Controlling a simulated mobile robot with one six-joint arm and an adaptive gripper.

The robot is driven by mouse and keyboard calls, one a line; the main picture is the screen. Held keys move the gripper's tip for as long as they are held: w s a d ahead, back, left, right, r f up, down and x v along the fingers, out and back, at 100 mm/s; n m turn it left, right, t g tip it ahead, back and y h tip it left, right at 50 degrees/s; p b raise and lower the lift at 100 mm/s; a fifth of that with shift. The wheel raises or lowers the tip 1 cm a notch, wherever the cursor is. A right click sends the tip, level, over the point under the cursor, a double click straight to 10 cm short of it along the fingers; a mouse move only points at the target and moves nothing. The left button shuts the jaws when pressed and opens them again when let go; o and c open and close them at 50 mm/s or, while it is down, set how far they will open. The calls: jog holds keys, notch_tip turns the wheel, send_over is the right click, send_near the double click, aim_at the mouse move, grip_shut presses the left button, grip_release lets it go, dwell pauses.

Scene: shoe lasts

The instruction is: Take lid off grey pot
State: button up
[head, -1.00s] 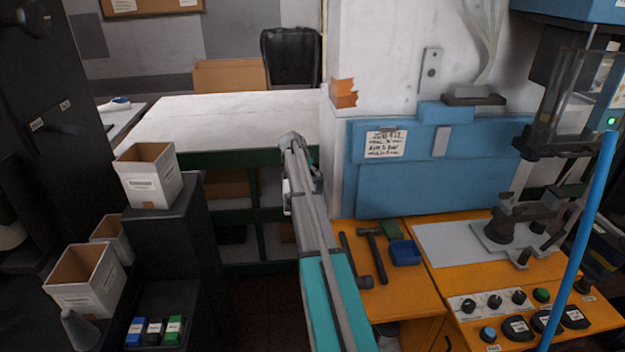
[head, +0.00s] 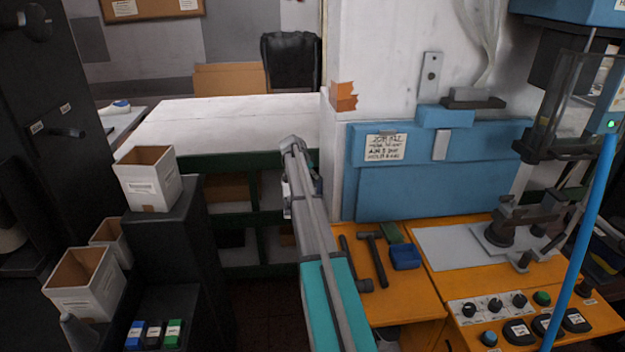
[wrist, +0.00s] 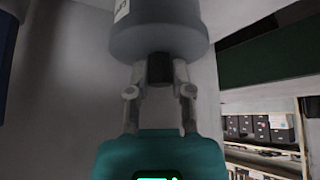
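In the wrist view, the grey pot (wrist: 160,10) shows at the top edge, with part of a white label. In the head view my arm reaches away, with the wrist (head: 296,150) in front of the white table's dark green frame. I cannot make out the pot there.
A white-topped table (head: 225,120) stands beyond the arm. Open boxes (head: 150,180) stand on a dark stand at left.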

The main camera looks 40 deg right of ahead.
jog(key=shift+r, duration=0.1)
dwell(0.4)
jog(key=shift+w+a+r+p, duration=0.1)
jog(key=shift+a+r+p, duration=0.05)
jog(key=shift+r+p, duration=0.5)
notch_tip(320, 180, up, 6)
jog(key=p, duration=0.5)
jog(key=shift+f+p, duration=0.25)
jog(key=shift+p, duration=0.1)
jog(key=shift+w+a+r, duration=0.1)
jog(key=shift+r, duration=0.15)
jog(key=w+a, duration=0.3)
jog(key=a, duration=0.2)
jog(key=w+a, duration=0.3)
jog(key=a, duration=0.3)
jog(key=w+a, duration=0.4)
jog(key=a, duration=0.1)
jog(key=shift+a+f, duration=0.25)
jog(key=shift+a, duration=0.05)
jog(key=shift+s, duration=0.1)
